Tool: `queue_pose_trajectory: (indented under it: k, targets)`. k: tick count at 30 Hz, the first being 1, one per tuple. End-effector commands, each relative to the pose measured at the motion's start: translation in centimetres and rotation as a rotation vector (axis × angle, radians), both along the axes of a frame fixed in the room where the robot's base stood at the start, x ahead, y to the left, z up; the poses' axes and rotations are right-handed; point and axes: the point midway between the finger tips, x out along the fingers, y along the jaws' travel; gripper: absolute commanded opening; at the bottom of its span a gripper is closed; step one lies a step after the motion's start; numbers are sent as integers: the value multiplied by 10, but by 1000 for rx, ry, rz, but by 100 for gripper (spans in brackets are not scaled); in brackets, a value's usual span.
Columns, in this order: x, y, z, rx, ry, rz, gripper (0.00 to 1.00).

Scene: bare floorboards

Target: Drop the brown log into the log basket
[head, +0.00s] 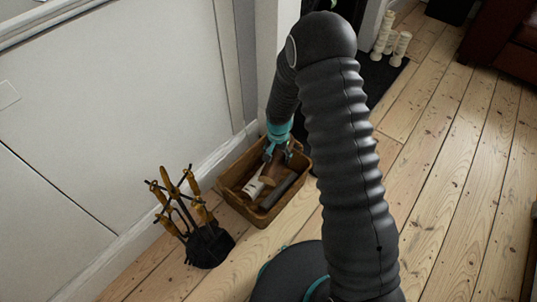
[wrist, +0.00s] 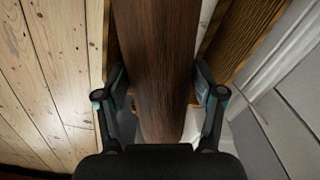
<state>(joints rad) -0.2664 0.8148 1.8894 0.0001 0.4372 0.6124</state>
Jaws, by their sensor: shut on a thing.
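The brown log (wrist: 155,65) is between the two fingers of my gripper (wrist: 161,95) in the wrist view, with a finger against each side. In the head view my gripper (head: 277,153) is shut on the log (head: 270,165) over the log basket (head: 232,196), a brown box with an open top by the wall. The log's lower part appears within the basket's opening. I cannot tell whether it touches what lies inside. The basket's wooden side also shows in the wrist view (wrist: 238,38).
A pale log (head: 254,188) and a dark grey-brown log (head: 279,191) lie in the basket. A fireplace tool stand (head: 207,245) with several amber handles stands left of it. White candlesticks (head: 383,35) stand on a dark mat behind.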

Motion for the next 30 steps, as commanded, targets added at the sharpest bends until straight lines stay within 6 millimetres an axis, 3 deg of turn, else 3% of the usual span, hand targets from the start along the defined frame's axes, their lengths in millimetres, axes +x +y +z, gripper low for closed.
queue_pose_trajectory:
  k: [3, 8, 24, 30]
  targets:
    - [6, 21, 9, 1, -3, -40, 15]
    - [7, 26, 10, 0, 0, -64, 15]
    - [7, 24, -41, -1, 1, -65, 15]
    - [8, 24, -48, 1, -1, -65, 15]
